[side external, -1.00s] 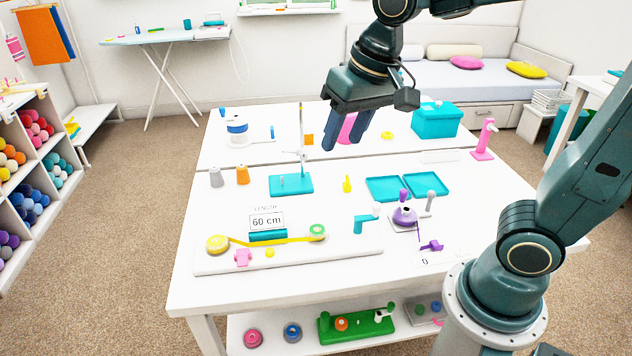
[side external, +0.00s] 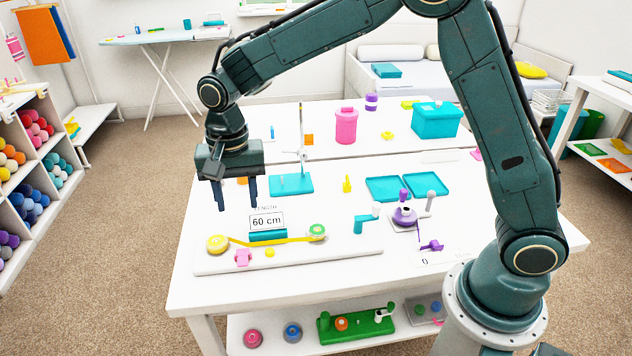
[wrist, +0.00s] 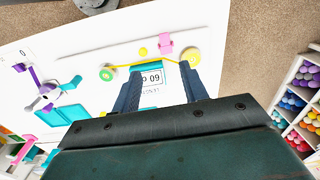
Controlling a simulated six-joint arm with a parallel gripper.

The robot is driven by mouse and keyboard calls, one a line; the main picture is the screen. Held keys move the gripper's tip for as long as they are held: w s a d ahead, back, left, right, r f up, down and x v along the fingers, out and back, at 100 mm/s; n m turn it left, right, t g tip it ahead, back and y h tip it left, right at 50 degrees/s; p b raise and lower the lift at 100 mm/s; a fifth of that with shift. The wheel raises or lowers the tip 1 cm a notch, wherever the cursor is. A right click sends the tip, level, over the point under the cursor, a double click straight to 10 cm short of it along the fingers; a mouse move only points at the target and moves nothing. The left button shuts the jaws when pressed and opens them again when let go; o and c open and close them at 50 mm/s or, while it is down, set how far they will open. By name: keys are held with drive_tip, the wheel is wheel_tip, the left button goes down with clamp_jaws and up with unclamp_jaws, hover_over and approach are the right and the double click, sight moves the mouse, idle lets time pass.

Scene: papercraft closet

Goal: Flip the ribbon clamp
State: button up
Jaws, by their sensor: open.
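A small pink piece (side external: 243,257), which looks like the ribbon clamp, sits on the white board (side external: 335,258) at the yellow ribbon's left end. The yellow ribbon (side external: 275,242) runs between a yellow spool (side external: 217,243) and a green-centred spool (side external: 318,231). My gripper (side external: 237,207) is open and empty, pointing down above the table behind the board. In the wrist view, the pink piece (wrist: 166,42) lies beyond the fingertips of my gripper (wrist: 160,68). I cannot tell whether the clamp is open or shut on the ribbon.
A teal block with a "60 cm" sign (side external: 267,222) stands behind the ribbon. A yellow knob (side external: 270,253) is right of the pink piece. A teal-based stand (side external: 291,184) is behind right. A purple reel device (side external: 404,217) is farther right. The board's front strip is mostly clear.

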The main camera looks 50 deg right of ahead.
sight(243, 264)
drive_tip(key=shift+w+a+f, duration=0.25)
drive_tip(key=shift+a+f, duration=0.05)
drive_tip(key=shift+f, duration=0.25)
drive_tip(key=shift+w+a+f, duration=0.2)
drive_tip(key=shift+a+f, duration=0.1)
drive_tip(key=shift+f, duration=0.2)
drive_tip(key=shift+f, duration=6.85)
clamp_jaws()
